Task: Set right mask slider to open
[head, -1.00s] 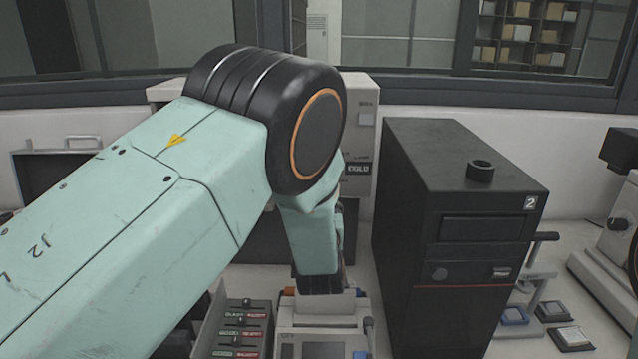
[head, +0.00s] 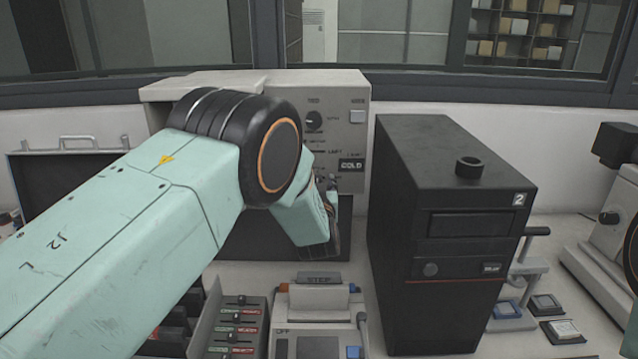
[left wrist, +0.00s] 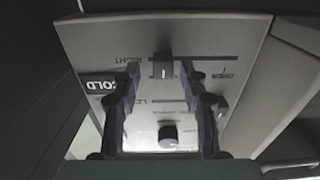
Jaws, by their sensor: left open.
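The right mask slider (left wrist: 163,66) is a dark knob with a pale line, on a dark track in the light grey press panel (left wrist: 250,60). In the left wrist view it sits near the RIGHT label end of the track; the OPEN label is towards the other end. My left gripper (left wrist: 163,72) is open, its two fingers either side of the knob with gaps showing. I cannot tell how near they are in depth. In the head view my left gripper (head: 331,200) is at the lower part of the panel and partly hides it. My right gripper is not in view.
A COLD display (head: 352,165) is beside the controls. A tall black cabinet (head: 455,200) marked 2 stands close on the right. A STEP device (head: 320,300) and a switch box (head: 238,325) stand in front.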

